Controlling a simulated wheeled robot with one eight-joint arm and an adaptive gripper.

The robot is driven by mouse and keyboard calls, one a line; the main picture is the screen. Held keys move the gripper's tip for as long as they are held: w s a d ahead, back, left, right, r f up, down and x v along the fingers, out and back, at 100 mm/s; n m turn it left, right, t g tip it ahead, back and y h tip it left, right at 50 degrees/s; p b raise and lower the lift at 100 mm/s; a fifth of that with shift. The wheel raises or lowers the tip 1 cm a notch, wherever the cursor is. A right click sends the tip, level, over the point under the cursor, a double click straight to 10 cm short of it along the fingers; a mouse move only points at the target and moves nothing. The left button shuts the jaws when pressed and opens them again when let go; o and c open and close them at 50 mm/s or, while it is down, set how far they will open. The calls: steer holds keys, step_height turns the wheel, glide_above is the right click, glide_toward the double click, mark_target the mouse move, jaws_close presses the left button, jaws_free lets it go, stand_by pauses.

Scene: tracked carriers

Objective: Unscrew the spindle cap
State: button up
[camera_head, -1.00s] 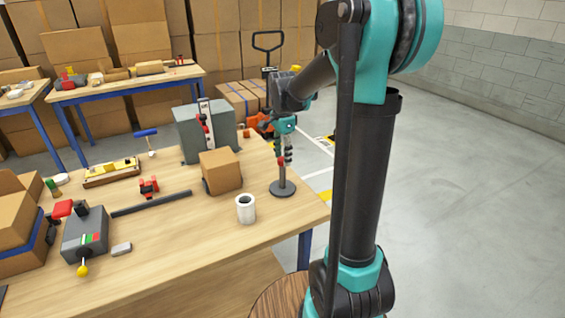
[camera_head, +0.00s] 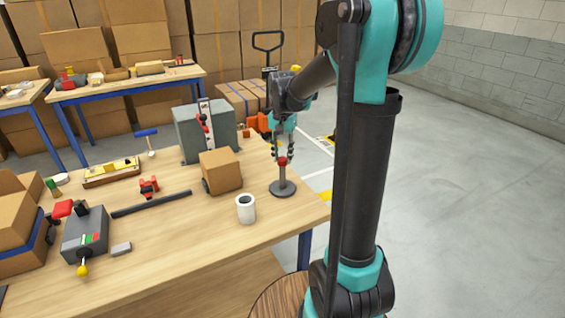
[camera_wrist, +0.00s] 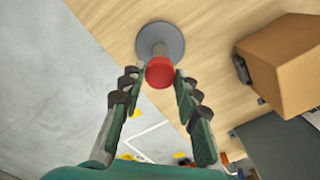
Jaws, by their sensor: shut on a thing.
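The spindle stands upright on a round grey base (camera_head: 283,188) near the right end of the workbench. Its red cap (camera_head: 282,161) sits at the top of the grey post. In the wrist view the cap (camera_wrist: 160,72) is between the fingertips, with the post and base (camera_wrist: 174,43) beyond it. My gripper (camera_head: 283,155) comes down from above, its fingers on either side of the cap and shut on it. I cannot tell whether the cap's thread is loose.
A cardboard box on wheels (camera_head: 221,171) stands just left of the spindle. A white cup (camera_head: 245,209) is in front, near the bench edge. A grey cabinet (camera_head: 190,133) stands behind. A grey device with a yellow knob (camera_head: 85,235) is at far left. Open floor lies right of the bench.

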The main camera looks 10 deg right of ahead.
steer(key=shift+n, duration=0.6)
steer(key=n, duration=0.9)
steer(key=shift+n, duration=0.3)
steer(key=shift+n, duration=0.5)
steer(key=shift+r+n, duration=0.2)
steer(key=shift+n, duration=1.1)
steer(key=shift+r, duration=0.4)
steer(key=shift+r, duration=1.05)
